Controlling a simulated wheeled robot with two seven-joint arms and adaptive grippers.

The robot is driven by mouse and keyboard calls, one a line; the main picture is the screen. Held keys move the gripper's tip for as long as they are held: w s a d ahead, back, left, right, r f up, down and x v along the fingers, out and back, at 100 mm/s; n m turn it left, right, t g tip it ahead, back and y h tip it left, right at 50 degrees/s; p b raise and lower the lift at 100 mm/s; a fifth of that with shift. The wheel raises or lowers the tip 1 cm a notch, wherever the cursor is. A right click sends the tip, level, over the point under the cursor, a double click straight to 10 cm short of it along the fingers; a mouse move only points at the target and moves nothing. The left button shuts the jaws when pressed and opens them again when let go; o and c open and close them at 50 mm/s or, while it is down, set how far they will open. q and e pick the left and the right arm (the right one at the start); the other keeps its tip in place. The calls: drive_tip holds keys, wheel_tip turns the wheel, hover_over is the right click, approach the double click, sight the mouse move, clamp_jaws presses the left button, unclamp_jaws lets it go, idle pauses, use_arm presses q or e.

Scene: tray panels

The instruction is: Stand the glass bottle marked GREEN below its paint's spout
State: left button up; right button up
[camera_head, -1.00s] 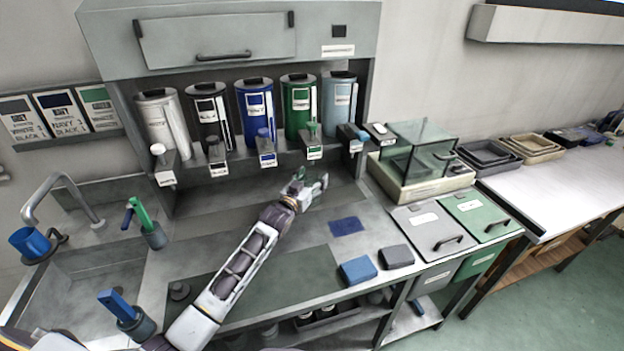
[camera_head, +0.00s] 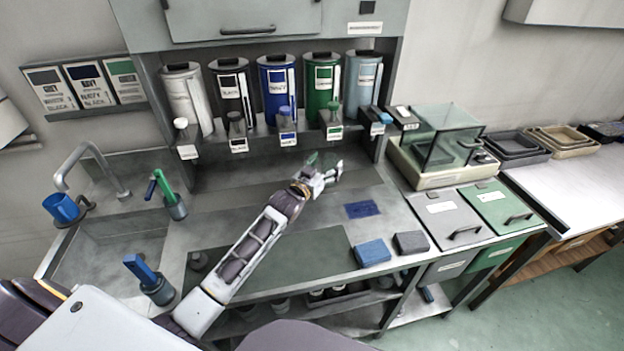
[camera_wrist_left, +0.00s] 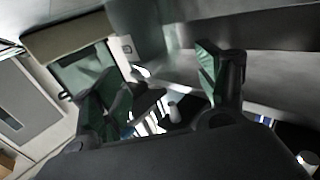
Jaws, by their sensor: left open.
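The green paint canister (camera_head: 322,85) stands in the dispenser row between the blue and light-blue ones. Its spout (camera_head: 334,130) has a green cap and a small label below. My left gripper (camera_head: 326,172) reaches in from the front, a little below and in front of this spout. Its fingers have green pads and stand apart in the left wrist view (camera_wrist_left: 163,85). I see nothing clearly held between them. I cannot make out a glass bottle marked GREEN in either view; the gripper and arm cover part of the bench. My right gripper does not show.
A glass-sided balance case (camera_head: 440,140) stands right of the dispenser. A blue sponge (camera_head: 372,252) and a grey block (camera_head: 411,242) lie near the front edge. A sink (camera_head: 120,255) is at left. Small containers stand on the shelf below (camera_head: 345,300).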

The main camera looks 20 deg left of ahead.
use_arm(q)
drive_tip(key=shift+s+a, duration=0.2)
drive_tip(key=shift+s, duration=1)
drive_tip(key=shift+s+a, duration=0.15)
drive_tip(key=shift+s, duration=0.55)
drive_tip(key=s, duration=0.2)
drive_tip(key=s+a, duration=0.1)
drive_tip(key=s, duration=0.1)
drive_tip(key=shift+s, duration=0.35)
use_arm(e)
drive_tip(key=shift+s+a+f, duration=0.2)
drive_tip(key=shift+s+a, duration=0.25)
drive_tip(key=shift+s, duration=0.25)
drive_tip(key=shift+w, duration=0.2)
